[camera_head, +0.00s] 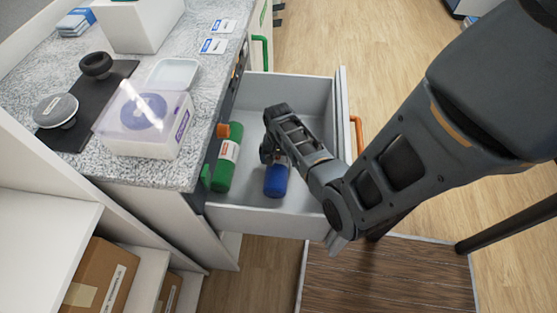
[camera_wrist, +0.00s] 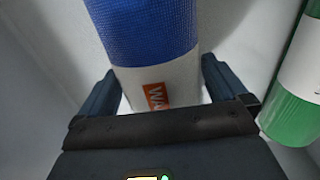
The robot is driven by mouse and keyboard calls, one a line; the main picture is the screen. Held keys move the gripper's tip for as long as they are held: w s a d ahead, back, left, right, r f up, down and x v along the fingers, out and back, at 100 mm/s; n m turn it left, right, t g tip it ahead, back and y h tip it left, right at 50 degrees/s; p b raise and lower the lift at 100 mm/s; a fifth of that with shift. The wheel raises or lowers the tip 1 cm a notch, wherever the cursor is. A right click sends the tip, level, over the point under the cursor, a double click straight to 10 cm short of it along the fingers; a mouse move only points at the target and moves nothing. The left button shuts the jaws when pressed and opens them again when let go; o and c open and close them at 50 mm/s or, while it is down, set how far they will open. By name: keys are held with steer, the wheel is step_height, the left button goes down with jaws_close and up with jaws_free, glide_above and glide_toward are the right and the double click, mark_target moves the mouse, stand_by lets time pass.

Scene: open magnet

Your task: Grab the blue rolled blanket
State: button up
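The blue rolled blanket (camera_head: 276,182) lies in an open drawer. In the wrist view the blue roll (camera_wrist: 145,30) has a white band with an orange label and runs up from between my fingers. My gripper (camera_head: 268,150) reaches down into the drawer over the far end of the roll and hides part of it. In the wrist view my gripper (camera_wrist: 160,88) is open, with one finger on each side of the white band. The fingers are close to its sides; I cannot tell whether either touches it.
A green roll (camera_head: 226,160) lies in the drawer left of the blue one, and shows at right in the wrist view (camera_wrist: 295,110). The drawer's front panel (camera_head: 343,110) with an orange handle is at right. A speckled counter (camera_head: 205,100) holding a clear-lidded box (camera_head: 145,118) stands at left.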

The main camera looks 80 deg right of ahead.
steer(key=c, duration=1.2)
steer(key=shift+c, duration=0.2)
steer(key=shift+r, duration=0.2)
